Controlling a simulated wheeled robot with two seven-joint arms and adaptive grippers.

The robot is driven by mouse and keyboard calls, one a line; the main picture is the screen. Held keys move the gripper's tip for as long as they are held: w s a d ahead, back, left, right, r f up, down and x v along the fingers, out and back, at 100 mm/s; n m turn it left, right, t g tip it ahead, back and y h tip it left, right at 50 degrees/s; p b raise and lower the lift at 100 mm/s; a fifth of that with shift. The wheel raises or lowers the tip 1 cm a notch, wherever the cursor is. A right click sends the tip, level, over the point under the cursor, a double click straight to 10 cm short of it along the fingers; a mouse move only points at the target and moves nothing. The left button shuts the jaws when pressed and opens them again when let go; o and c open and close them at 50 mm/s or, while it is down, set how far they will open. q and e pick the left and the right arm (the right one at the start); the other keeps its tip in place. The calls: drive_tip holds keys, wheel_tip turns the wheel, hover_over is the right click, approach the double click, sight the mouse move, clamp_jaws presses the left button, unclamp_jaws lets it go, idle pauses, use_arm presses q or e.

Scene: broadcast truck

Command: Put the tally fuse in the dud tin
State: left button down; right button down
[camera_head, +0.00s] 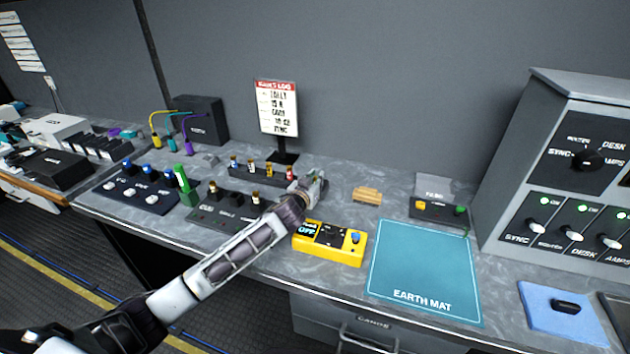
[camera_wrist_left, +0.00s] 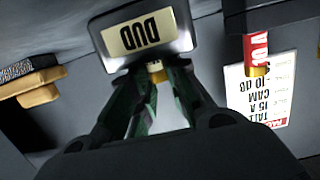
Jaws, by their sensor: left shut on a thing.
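My left gripper (camera_head: 318,184) is over the back of the bench, beside the fuse rack. In the left wrist view its fingers (camera_wrist_left: 155,78) are shut on the tally fuse (camera_wrist_left: 155,68), of which only a small pale-gold end shows. The dud tin (camera_wrist_left: 178,42), grey with a cream DUD label, is right at the fingertips and appears upside down there. I cannot tell whether the fuse touches the tin or is over its opening. In the head view my gripper hides the fuse and the tin. My right gripper is not in view.
The fuse rack (camera_head: 233,170) holds several fuses; a red one (camera_wrist_left: 257,50) shows near the tin. A yellow tester (camera_head: 345,250), wooden block (camera_head: 367,195), earth mat (camera_head: 425,265) and log sign (camera_head: 278,108) are nearby. A tall switch cabinet (camera_head: 560,130) stands at right.

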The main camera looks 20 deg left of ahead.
use_arm(q)
drive_tip(key=c, duration=1.7)
unclamp_jaws()
drive_tip(key=shift+o, duration=0.2)
drive_tip(key=shift+r, duration=0.2)
drive_tip(key=shift+s, duration=0.75)
drive_tip(key=shift+s+a+r, duration=0.1)
drive_tip(key=shift+s+r, duration=0.25)
drive_tip(key=shift+s, duration=1.35)
drive_tip(key=shift+s+a+r, duration=0.1)
drive_tip(key=shift+s+r, duration=0.3)
drive_tip(key=shift+s, duration=1.35)
drive_tip(key=shift+s+r, duration=0.35)
drive_tip(key=shift+s, duration=1.35)
